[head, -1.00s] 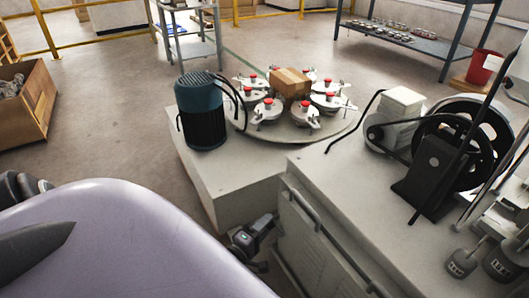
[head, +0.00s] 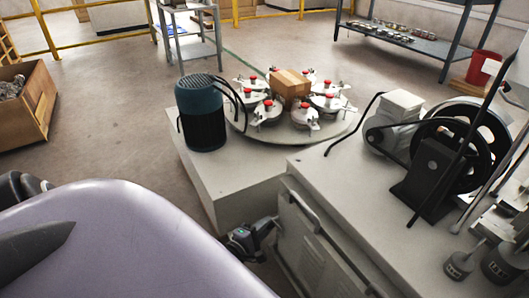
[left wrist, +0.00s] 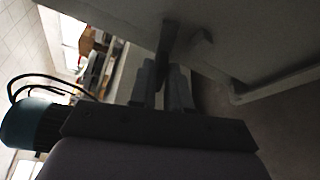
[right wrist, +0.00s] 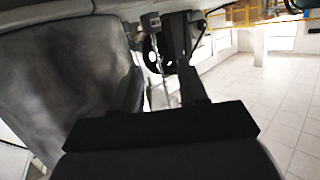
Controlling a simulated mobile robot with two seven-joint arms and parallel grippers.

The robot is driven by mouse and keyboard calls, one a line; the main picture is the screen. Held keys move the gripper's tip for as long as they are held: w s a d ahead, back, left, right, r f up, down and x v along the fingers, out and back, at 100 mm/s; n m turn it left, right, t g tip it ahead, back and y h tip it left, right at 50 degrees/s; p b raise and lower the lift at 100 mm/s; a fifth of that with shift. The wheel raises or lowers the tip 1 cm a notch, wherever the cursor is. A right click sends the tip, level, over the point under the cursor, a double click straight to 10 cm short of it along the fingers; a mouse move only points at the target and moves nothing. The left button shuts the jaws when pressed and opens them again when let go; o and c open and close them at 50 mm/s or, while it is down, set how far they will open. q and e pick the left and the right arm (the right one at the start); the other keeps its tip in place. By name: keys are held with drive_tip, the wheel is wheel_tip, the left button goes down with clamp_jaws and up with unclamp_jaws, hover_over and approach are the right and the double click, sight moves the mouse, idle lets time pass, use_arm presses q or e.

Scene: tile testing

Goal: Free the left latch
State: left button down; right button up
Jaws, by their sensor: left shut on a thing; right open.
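My left gripper (head: 275,223) is at the left end of the grey machine cabinet, low on its side, near the front panel's edge. In the left wrist view, its two fingers (left wrist: 167,85) are closed on a thin dark piece, which looks like the left latch (left wrist: 166,42). This piece stands out from the pale cabinet underside or side. The latch's full shape and its catch are hidden or too dark to tell. My right gripper (right wrist: 162,88) shows only in the right wrist view, with its fingers apart and nothing between them.
A round table (head: 320,135) with several red-topped fixtures and a cardboard box stands behind, beside a teal motor (head: 202,110). A wheel machine (head: 440,165) is at right.

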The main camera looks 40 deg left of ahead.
use_arm(q)
drive_tip(key=n+g+h, duration=0.1)
drive_tip(key=n, duration=0.2)
drive_tip(key=n+g+h, duration=0.1)
drive_tip(key=n+h, duration=0.1)
drive_tip(key=n, duration=0.1)
drive_tip(key=a+n+g+h+b, duration=0.1)
drive_tip(key=n, duration=0.3)
drive_tip(key=shift+w+r+g+h, duration=0.1)
drive_tip(key=shift+r+g+h, duration=0.2)
drive_tip(key=shift+h, duration=0.1)
use_arm(e)
drive_tip(key=shift+d+r+t, duration=0.2)
drive_tip(key=shift+r+t, duration=0.05)
drive_tip(key=shift+t, duration=0.05)
idle(0.5)
use_arm(q)
drive_tip(key=c, duration=1.2)
unclamp_jaws()
drive_tip(key=p+v, duration=0.3)
drive_tip(key=v, duration=0.4)
drive_tip(key=shift+h, duration=0.3)
use_arm(e)
drive_tip(key=shift+w+a+f+m+g+y, duration=0.1)
drive_tip(key=shift+w+a+m+g+y, duration=0.1)
drive_tip(key=shift+a+g, duration=0.2)
drive_tip(key=shift+w+a+f+m+g+y, duration=0.1)
drive_tip(key=shift+a+m+g, duration=0.1)
drive_tip(key=shift+a+g, duration=0.15)
